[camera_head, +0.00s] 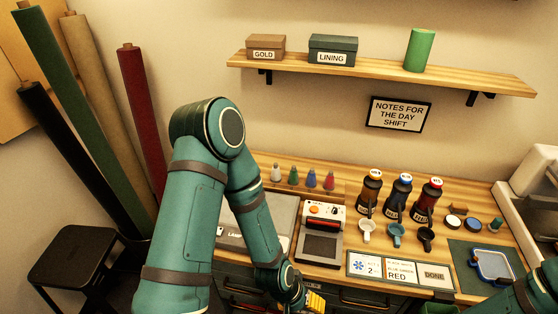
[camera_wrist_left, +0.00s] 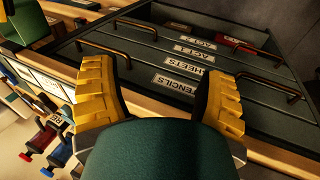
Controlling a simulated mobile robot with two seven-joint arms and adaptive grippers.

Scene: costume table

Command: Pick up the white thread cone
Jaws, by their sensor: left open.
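The white thread cone (camera_head: 276,173) stands upright at the back left of the worktop, at the left end of a row with green, blue and red cones. My left gripper (camera_head: 314,301) is low at the table's front edge, well in front of the cone and apart from it. In the left wrist view the left gripper (camera_wrist_left: 157,70) has its yellow fingers spread, with nothing between them. The cone does not show in that view. My right gripper is not visible; only part of my right arm shows at the lower right.
Behind the cones is a bare wall with a shelf (camera_head: 380,75) above. Bottles (camera_head: 398,198) and cups stand right. Labelled drawers (camera_wrist_left: 190,50) face the left wrist camera.

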